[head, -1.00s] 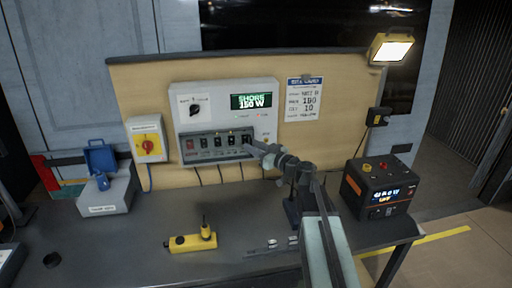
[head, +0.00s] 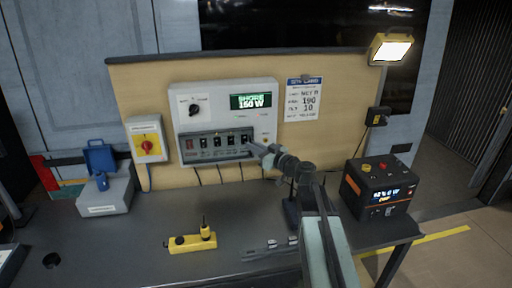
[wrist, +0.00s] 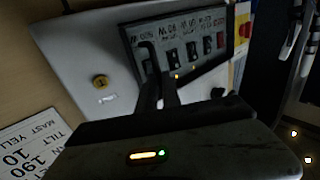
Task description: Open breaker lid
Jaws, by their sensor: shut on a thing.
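The breaker lid (head: 222,132) is a dark-edged cover along the breaker row, low on the white power panel (head: 214,96). I cannot tell clearly whether it is down or slightly lifted. My gripper (head: 253,146) reaches in from the right and is at the right end of this row. In the wrist view my fingers (wrist: 159,88) are close together at the near corner of the dark breaker frame (wrist: 128,42), shut on what looks like the lid's edge. The contact itself is dark and partly hidden.
A yellow box with a red rotary switch (head: 148,146) is left of the panel. The bench's middle is mostly clear.

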